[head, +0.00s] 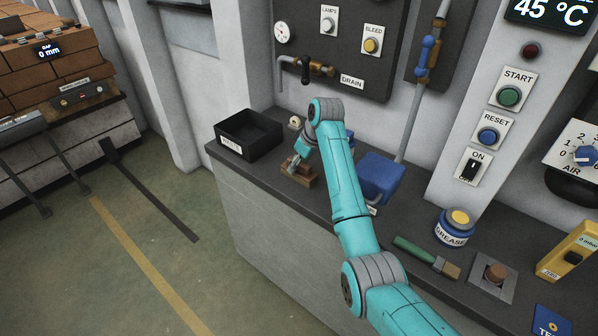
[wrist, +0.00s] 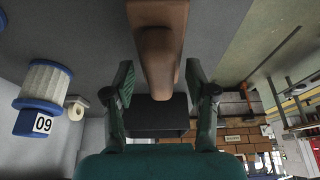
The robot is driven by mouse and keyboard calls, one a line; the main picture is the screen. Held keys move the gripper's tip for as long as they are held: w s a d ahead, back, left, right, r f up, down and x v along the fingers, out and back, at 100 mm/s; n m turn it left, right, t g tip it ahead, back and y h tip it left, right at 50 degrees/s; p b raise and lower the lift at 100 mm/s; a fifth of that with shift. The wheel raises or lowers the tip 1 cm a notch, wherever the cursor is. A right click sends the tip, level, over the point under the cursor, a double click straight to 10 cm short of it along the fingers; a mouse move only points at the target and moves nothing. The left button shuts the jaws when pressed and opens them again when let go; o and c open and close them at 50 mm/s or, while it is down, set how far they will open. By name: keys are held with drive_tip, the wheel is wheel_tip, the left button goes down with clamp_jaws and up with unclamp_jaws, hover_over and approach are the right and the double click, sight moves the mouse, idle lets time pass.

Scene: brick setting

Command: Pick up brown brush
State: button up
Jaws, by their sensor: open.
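The brown brush (head: 304,181) sits on the dark counter near its front edge, under my gripper (head: 295,163) in the head view. In the wrist view the brown brush (wrist: 158,45) reaches from the top edge down into the gap between the fingers of my gripper (wrist: 160,80). The fingers are open, one on each side of it, with a visible gap on both sides. In the head view my gripper hides part of the brush.
A black bin (head: 262,151) stands left of the brush, and a blue box (head: 381,170) stands to the right. The wrist view shows a blue-ended white cylinder (wrist: 45,83).

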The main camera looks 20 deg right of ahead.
clamp_jaws()
wheel_tip(320, 180, up, 10)
idle(0.7)
